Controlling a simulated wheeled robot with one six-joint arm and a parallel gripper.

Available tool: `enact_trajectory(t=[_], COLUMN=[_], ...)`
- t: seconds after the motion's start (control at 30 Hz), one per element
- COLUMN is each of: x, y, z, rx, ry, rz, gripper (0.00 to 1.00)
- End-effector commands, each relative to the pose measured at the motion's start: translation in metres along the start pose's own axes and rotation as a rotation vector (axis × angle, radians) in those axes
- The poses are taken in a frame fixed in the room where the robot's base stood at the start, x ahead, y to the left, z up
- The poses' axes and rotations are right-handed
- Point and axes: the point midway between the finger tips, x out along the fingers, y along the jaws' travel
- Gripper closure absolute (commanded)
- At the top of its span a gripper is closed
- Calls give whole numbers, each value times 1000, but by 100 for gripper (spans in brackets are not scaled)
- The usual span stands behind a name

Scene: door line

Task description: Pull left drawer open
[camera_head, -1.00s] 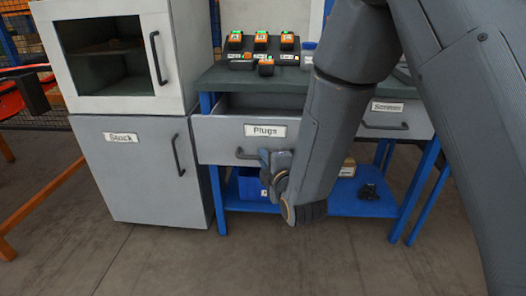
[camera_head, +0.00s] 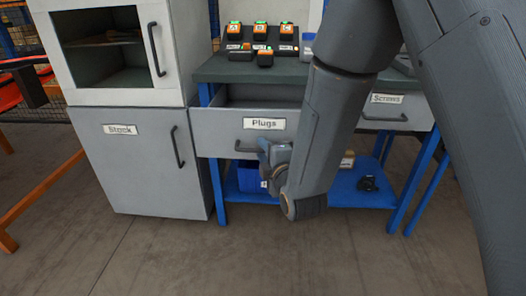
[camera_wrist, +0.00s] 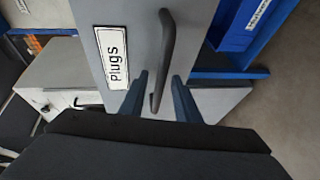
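The left drawer, labelled "Plugs" (camera_head: 225,141), is partly open under the workbench top, with a dark gap above its front. Its dark bar handle (camera_head: 245,149) shows left of my gripper (camera_head: 264,150), which is at the drawer front. In the wrist view the "Plugs" drawer front (camera_wrist: 137,45) fills the upper middle. The handle (camera_wrist: 166,45) runs down between the two blue-grey fingers of my gripper (camera_wrist: 160,82). The fingers are apart, with a gap showing on each side of the handle. My forearm hides the drawer's right part in the head view.
The drawer labelled "Screws" (camera_head: 384,115) is at the right. A grey cabinet labelled "Stock" (camera_head: 135,170) stands at the left. The bench has a blue lower shelf (camera_head: 340,200) with a blue bin (camera_head: 249,180). Devices (camera_head: 260,40) stand on top. The floor in front is clear.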

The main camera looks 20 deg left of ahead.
Motion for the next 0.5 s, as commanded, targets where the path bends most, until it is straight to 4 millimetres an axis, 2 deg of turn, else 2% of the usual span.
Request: enact_trajectory(t=[0.3,0.5], x=[-47,-70], y=[0,0], z=[0,0], rx=[0,0], ry=[0,0], rz=[-2,-1], gripper=[71,71])
